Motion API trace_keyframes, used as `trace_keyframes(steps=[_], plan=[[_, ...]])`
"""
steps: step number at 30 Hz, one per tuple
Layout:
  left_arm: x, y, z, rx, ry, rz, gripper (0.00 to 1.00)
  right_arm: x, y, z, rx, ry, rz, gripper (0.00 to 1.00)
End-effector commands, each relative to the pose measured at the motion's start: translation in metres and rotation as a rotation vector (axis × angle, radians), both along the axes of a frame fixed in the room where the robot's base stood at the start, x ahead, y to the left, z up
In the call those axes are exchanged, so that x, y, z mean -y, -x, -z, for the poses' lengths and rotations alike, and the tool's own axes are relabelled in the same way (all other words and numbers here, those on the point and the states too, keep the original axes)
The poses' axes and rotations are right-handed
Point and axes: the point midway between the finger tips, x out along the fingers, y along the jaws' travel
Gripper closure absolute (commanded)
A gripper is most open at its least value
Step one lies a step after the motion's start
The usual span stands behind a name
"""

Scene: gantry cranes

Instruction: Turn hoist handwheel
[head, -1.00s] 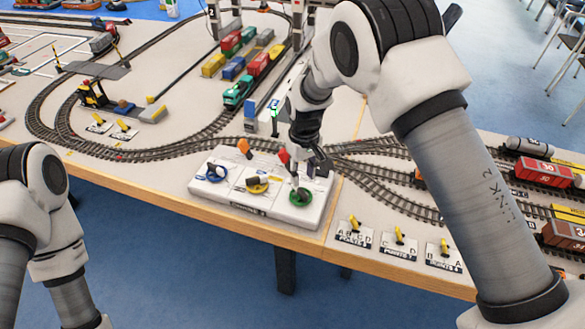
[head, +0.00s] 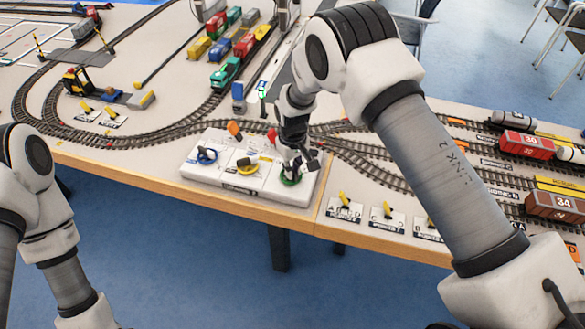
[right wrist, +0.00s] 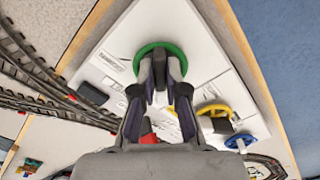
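A white control box (head: 232,182) at the table's front edge carries three handwheels in a row. They are blue (head: 203,155), yellow (head: 246,165) and green (head: 290,179); I cannot read which is labelled hoist. My right gripper (head: 296,162) points down over the green wheel and partly hides it. In the right wrist view the two fingertips (right wrist: 162,66) are close together over the middle of the green wheel (right wrist: 160,46), inside its rim. Whether they grip its hub is hidden. The yellow wheel (right wrist: 214,108) and blue wheel (right wrist: 238,141) are beside them. My left gripper is out of view.
Wagons (head: 527,145) stand far right, and a green locomotive (head: 225,74) stands further back.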

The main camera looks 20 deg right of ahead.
Motion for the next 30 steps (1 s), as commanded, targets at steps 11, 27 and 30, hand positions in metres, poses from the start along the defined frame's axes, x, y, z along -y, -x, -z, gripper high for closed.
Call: trace_keyframes(steps=[11, 27, 30], plan=[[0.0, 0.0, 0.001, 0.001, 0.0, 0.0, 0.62, -0.001, 0.0, 0.001, 0.002, -0.001, 0.005, 1.0], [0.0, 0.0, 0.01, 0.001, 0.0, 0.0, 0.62, -0.002, -0.001, 0.002, 0.005, -0.002, 0.269, 1.0], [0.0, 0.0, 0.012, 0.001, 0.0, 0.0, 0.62, -0.003, -0.001, 0.002, 0.005, -0.003, 0.357, 1.0]])
